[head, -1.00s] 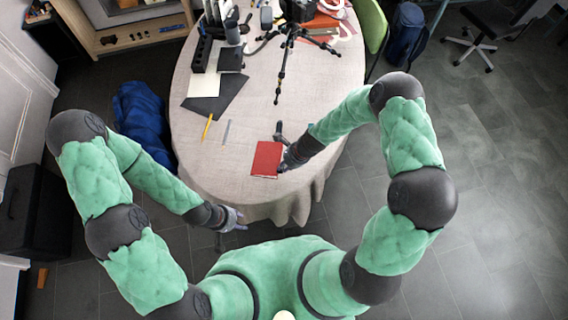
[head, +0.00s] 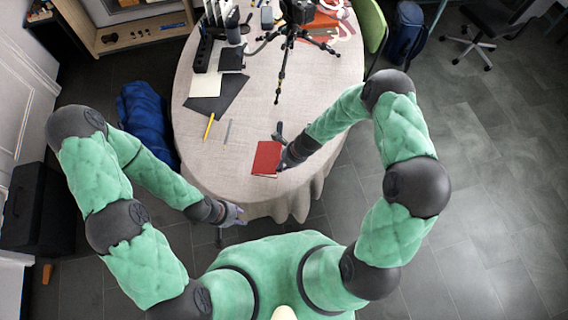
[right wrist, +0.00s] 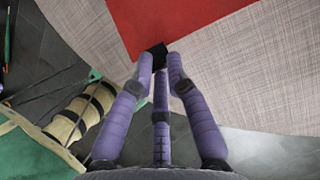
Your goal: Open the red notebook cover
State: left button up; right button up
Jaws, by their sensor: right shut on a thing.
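The red notebook (head: 266,157) lies on the near end of the cloth-covered table (head: 200,160); it also fills the top of the right wrist view (right wrist: 190,20). My right gripper (head: 283,160) is at the notebook's right side. In the right wrist view its fingers (right wrist: 160,62) come together at the notebook's near corner, shut on it, with a dark fingertip over the red surface. How much the cover is lifted cannot be told. My left gripper (head: 234,214) hangs off the table's near left edge, apart from the notebook; its finger opening is too small to tell.
A black tripod (head: 283,65) stands on the table beyond the notebook. A yellow pencil (head: 208,126), a grey pen-like strip (head: 227,131) and a dark folder (head: 228,95) lie to the left. The cloth left of the notebook is clear.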

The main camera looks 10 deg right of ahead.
jog(key=shift+o, duration=0.2)
jog(key=shift+w+a+r+p, duration=0.1)
jog(key=shift+a+r+p, duration=0.05)
jog(key=shift+r+p, duration=0.35)
jog(key=shift+a+r+p, duration=0.15)
jog(key=shift+r+p, duration=0.2)
jog(key=shift+r, duration=0.1)
jog(key=shift+w+a+r+p, duration=0.2)
jog(key=shift+a+r+p, duration=0.25)
jog(key=shift+r+p, duration=0.4)
jog(key=shift+o, duration=0.2)
jog(key=shift+a+r+p, duration=0.15)
jog(key=shift+p, duration=0.2)
jog(key=shift+a+r, duration=0.1)
jog(key=shift+w+a+r+p, duration=0.3)
jog(key=shift+a+r+p, duration=0.35)
jog(key=shift+p, duration=0.4)
jog(key=shift+r, duration=0.15)
jog(key=shift+a+r, duration=0.1)
jog(key=shift+a, duration=0.05)
